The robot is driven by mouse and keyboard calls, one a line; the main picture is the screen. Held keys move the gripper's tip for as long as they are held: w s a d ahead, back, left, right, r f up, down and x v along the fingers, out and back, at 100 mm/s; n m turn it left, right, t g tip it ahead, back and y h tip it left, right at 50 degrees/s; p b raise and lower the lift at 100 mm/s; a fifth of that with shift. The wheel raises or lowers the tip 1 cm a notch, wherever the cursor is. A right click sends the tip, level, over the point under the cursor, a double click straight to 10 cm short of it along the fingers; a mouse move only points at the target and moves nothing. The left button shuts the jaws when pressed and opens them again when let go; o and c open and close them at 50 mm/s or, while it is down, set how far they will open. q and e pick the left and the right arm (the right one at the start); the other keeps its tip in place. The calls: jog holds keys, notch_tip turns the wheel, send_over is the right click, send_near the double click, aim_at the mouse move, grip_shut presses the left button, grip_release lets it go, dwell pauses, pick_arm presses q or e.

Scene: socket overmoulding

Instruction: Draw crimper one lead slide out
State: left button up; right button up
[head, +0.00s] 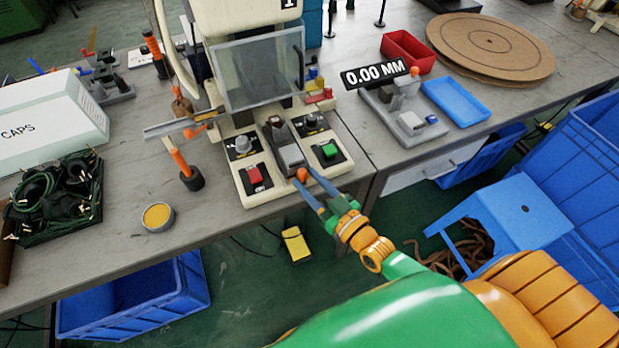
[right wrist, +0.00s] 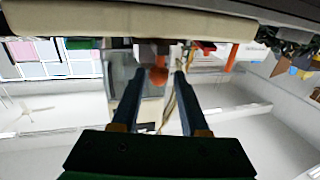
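Crimper one (head: 240,75), the cream press marked 1, stands on the grey bench. Its lead slide (head: 290,155), a grey block on a dark track between the two button panels, has an orange knob (head: 301,174) at its front end. My right gripper (head: 308,181) is at the front of the press with its two blue fingers apart, pointing at the knob. In the right wrist view the knob (right wrist: 158,75) shows between the fingertips (right wrist: 161,75), with a gap on each side. I cannot tell how deep it sits between them. My left gripper is not in view.
A red button (head: 254,175) and a green button (head: 329,151) flank the slide. An orange-handled tool (head: 181,162) stands left of the press. A yellow pedal (head: 296,244) lies on the floor below. A blue stool (head: 515,210) stands at right.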

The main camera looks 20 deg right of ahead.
jog(key=shift+o, duration=0.7)
jog(key=shift+r, duration=0.1)
jog(key=v, duration=0.7)
